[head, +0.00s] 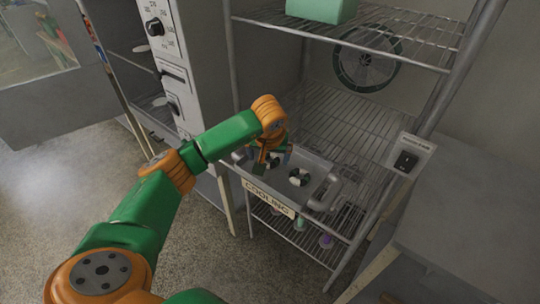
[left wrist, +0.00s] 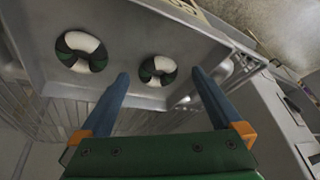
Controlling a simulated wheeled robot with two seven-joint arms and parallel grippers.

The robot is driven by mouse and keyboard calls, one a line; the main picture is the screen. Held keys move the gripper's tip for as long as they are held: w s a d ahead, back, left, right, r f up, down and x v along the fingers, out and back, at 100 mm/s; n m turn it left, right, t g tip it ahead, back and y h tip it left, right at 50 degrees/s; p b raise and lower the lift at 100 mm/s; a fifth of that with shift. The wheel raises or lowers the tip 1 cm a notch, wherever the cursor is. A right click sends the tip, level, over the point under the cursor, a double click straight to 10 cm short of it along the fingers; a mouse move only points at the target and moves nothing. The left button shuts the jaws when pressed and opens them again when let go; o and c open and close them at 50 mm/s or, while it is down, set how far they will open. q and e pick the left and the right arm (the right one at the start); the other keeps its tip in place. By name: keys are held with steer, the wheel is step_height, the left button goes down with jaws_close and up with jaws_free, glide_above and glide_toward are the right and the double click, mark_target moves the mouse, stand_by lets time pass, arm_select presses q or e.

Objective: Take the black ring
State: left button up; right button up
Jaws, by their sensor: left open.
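Two thick rings with dark green and white segments lie in a grey metal tray (head: 318,163) on a rack shelf. One ring (head: 299,177) lies clear to the right; in the left wrist view it is at the upper left (left wrist: 82,51). The other ring (left wrist: 158,70) shows between and beyond my blue fingertips. My left gripper (head: 266,164) is over the tray's left part, open and empty, and partly covers this ring in the head view. I see no plainly black ring. My right gripper is not in view.
The tray has raised walls and a handle (head: 329,193); a COOLING label (head: 268,197) is at the shelf's front. A wire shelf (head: 420,47) holds a green box (head: 321,10) above. A white panel with knobs (head: 168,60) stands left, a grey surface (head: 475,235) right.

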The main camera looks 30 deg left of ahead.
arm_select(q)
steer(key=shift+w+a+f, duration=0.15)
steer(key=shift+w+f, duration=0.1)
steer(key=shift+f, duration=0.3)
steer(key=shift+w+f, duration=0.3)
steer(key=shift+w, duration=0.05)
steer(key=shift+s+r, duration=0.15)
steer(key=c, duration=1.4)
